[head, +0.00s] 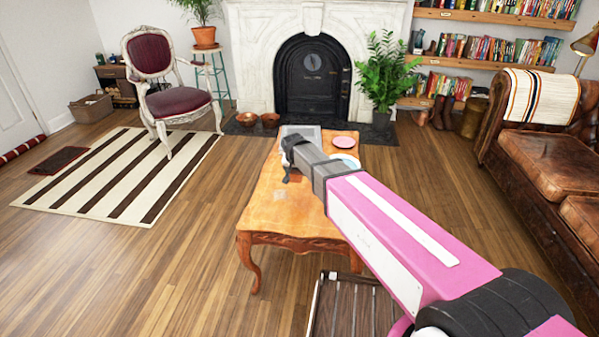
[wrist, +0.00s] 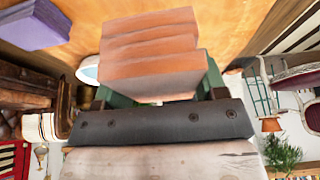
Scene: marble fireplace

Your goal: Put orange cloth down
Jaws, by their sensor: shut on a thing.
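The orange cloth (wrist: 152,58) is a folded, layered stack in the wrist view. My gripper (wrist: 165,82) is shut on it, with green fingers showing at both sides. An orange-brown wooden table top (wrist: 240,25) fills the upper part of that view behind the cloth. Whether the cloth touches the table cannot be told. In the head view my arm reaches over the wooden table (head: 275,205); its dark wrist end is above the far left part of the table, and the cloth cannot be made out there.
A folded purple cloth (wrist: 35,24) lies on the table. A white, blue-rimmed dish (head: 346,160) and a pink round item (head: 344,142) are at the table's far right. The table's near left top is bare. A leather sofa (head: 545,165) stands to the right.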

